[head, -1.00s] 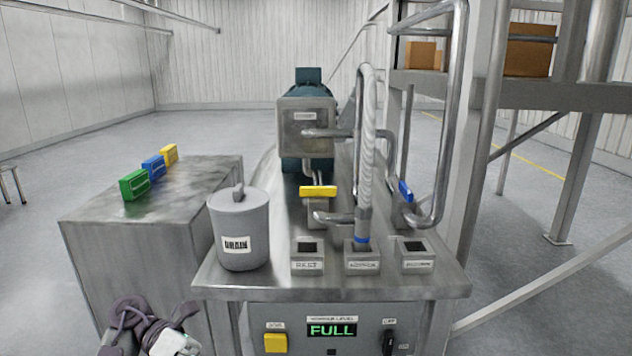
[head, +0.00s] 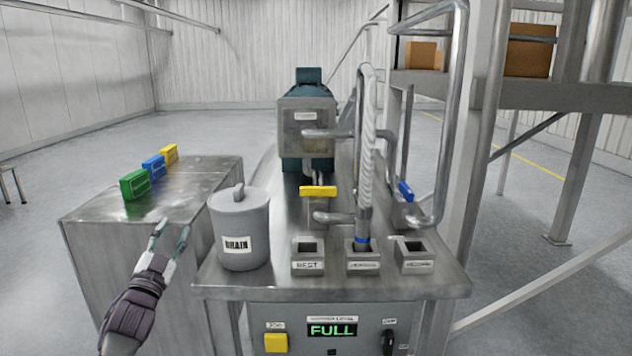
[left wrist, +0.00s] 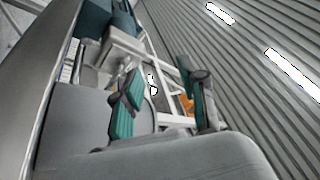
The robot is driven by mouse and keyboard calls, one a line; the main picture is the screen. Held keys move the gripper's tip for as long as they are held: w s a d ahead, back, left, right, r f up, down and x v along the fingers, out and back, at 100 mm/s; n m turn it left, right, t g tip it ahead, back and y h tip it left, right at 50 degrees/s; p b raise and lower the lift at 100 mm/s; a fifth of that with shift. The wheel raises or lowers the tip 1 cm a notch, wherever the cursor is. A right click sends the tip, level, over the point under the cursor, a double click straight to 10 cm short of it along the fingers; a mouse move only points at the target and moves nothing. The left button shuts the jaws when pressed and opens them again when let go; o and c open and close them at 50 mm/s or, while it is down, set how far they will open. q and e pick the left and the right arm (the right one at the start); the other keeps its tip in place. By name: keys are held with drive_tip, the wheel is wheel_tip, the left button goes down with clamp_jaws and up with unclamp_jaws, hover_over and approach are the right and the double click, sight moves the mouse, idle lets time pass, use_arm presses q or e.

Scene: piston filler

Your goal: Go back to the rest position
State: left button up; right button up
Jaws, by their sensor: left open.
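My left gripper (head: 170,240) is in the lower left of the head view, in front of the metal cabinet's right side and left of the drain pot. Its two fingers are spread, with nothing between them. In the left wrist view the open gripper (left wrist: 158,95) shows teal finger pads with an empty gap. My right gripper is not in view.
The grey drain pot (head: 240,232) stands on the filler table (head: 330,290) near my left gripper. Green (head: 134,184), blue (head: 154,167) and yellow (head: 169,154) blocks sit on the cabinet (head: 85,210). A hose nozzle (head: 363,228) stands in the middle socket. The display (head: 332,330) reads FULL.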

use_arm(q)
wheel_tip(320, 180, down, 23)
drive_tip(key=s+a+n+g+y, duration=0.1)
drive_tip(key=a+n+g+y, duration=0.15)
drive_tip(key=n+g, duration=0.35)
drive_tip(key=s+d+f+g, duration=0.1)
drive_tip(key=s+f+g, duration=0.1)
drive_tip(key=s+f, duration=0.5)
drive_tip(key=s+d+f+g, duration=0.2)
drive_tip(key=s+f, duration=0.1)
drive_tip(key=f, duration=0.7)
drive_tip(key=s+d+f+g, duration=0.1)
drive_tip(key=s+f+g, duration=0.1)
drive_tip(key=s+f, duration=0.55)
drive_tip(key=s+d+f+g, duration=0.2)
drive_tip(key=s+f+g, duration=0.1)
drive_tip(key=s+f, duration=1)
drive_tip(key=s+d+f+g, duration=0.35)
drive_tip(key=s+f, duration=0.55)
drive_tip(key=s, duration=0.8)
drive_tip(key=s+d+f+g, duration=0.1)
drive_tip(key=s, duration=0.7)
drive_tip(key=s+f+g, duration=0.2)
drive_tip(key=s, duration=0.7)
drive_tip(key=shift+d+f, duration=0.3)
drive_tip(key=shift+d, duration=0.1)
drive_tip(key=shift+h, duration=0.25)
